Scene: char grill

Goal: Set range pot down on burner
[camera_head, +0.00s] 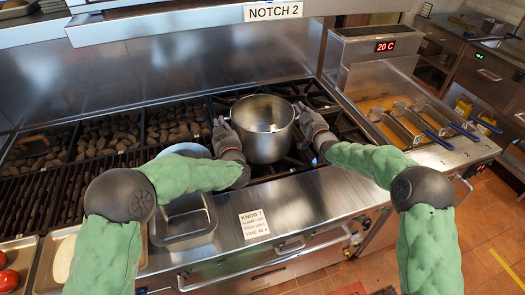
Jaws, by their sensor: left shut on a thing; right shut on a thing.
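The range pot (263,150) is a plain steel pot, upright and seemingly empty, over the black burner grates (318,100) in the middle of the range. My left gripper (222,125) is shut on its left side near the rim. My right gripper (299,110) is shut on its right side near the rim. The handles are hidden by the grippers. The pot hides the burner under it, and I cannot tell whether its base touches the grate. A small blue flame (314,161) shows right of the pot.
A charcoal grill (100,140) lies to the left. A steel pan (185,240) stands at the front edge, with a round bowl (186,149) behind it. A fryer (410,125) with baskets is on the right. A shelf edge labelled NOTCH 2 (273,11) overhangs the back.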

